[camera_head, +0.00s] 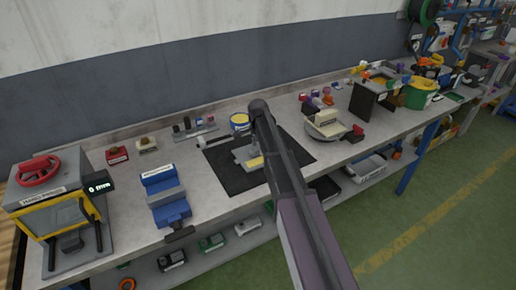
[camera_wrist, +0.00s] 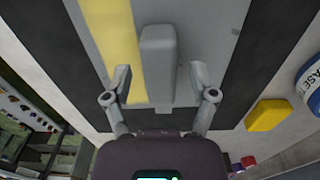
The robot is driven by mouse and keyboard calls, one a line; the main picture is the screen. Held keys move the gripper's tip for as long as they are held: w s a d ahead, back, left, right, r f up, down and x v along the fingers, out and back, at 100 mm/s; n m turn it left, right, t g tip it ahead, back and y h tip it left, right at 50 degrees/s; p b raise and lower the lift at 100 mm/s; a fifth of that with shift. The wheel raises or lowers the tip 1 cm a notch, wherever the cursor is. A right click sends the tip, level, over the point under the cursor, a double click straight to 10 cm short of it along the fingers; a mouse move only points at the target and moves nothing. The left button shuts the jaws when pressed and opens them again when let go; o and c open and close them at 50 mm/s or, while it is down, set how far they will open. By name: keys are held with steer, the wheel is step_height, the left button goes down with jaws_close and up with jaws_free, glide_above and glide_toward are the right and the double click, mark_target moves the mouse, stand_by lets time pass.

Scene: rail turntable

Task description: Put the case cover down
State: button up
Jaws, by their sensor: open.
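A grey piece with a yellow strip and a raised grey grip bar (camera_wrist: 158,62), which looks like the case cover, fills the upper middle of the wrist view. In the head view the grey and yellow piece (camera_head: 243,154) rests on or just over the black mat (camera_head: 226,180), partly hidden behind my arm. My gripper (camera_wrist: 161,76) is open, one finger on each side of the grip bar, with a visible gap on both sides. In the head view my arm hides the gripper.
A blue-rimmed round tin (camera_head: 239,120) stands behind the mat; a yellow block (camera_wrist: 268,115) is near it in the wrist view. A blue fixture (camera_head: 165,195) and a hand press (camera_head: 57,205) stand left. A cream round turntable (camera_head: 326,123) stands right of my arm.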

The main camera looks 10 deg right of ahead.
mark_target(258, 147)
step_height(258, 147, up, 12)
steer(key=p, duration=1.1)
steer(key=shift+f, duration=0.1)
stand_by(0.6)
steer(key=s+n, duration=1.4)
steer(key=s, duration=1.5)
steer(key=shift+f, duration=0.1)
stand_by(0.6)
